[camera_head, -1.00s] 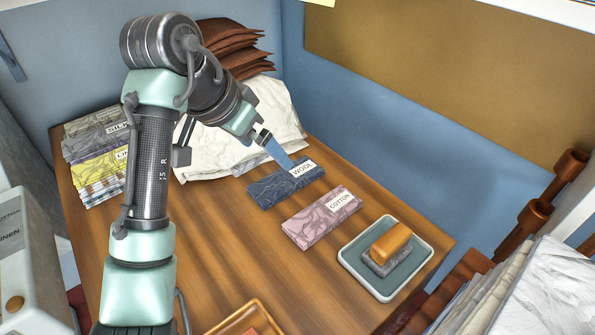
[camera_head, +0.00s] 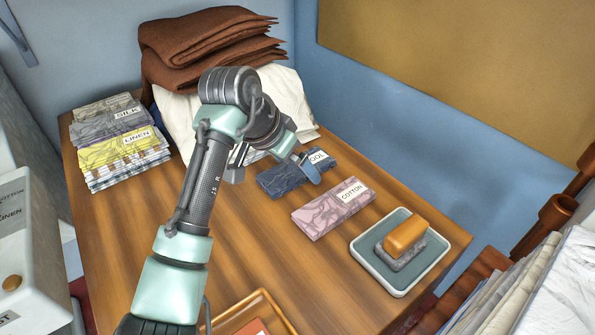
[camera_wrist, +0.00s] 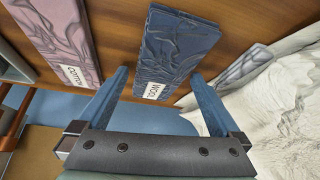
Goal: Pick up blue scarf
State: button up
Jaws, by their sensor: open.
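The blue scarf (camera_head: 284,182) is a dark blue patterned folded cloth with a white WOOL label. It lies flat on the wooden table, between the white cloth and the pink COTTON cloth. In the wrist view the blue scarf (camera_wrist: 178,42) lies ahead of my gripper (camera_wrist: 160,85), its labelled end between the two open blue fingers. My gripper (camera_head: 308,170) is at the label end of the scarf in the head view, with a finger covering part of the label. Nothing is held. I cannot tell whether the fingers touch the cloth.
The pink COTTON cloth (camera_head: 330,210) lies beside the scarf. A tray (camera_head: 360,260) with an orange-topped block is at the right. White cloth (camera_head: 180,115) and brown folded cloths (camera_head: 210,45) are behind. Folded SILK and LINEN cloths (camera_head: 125,150) are at the left.

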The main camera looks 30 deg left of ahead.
jog(key=c, duration=1.1)
jog(key=shift+r, duration=0.1)
jog(key=shift+c, duration=0.2)
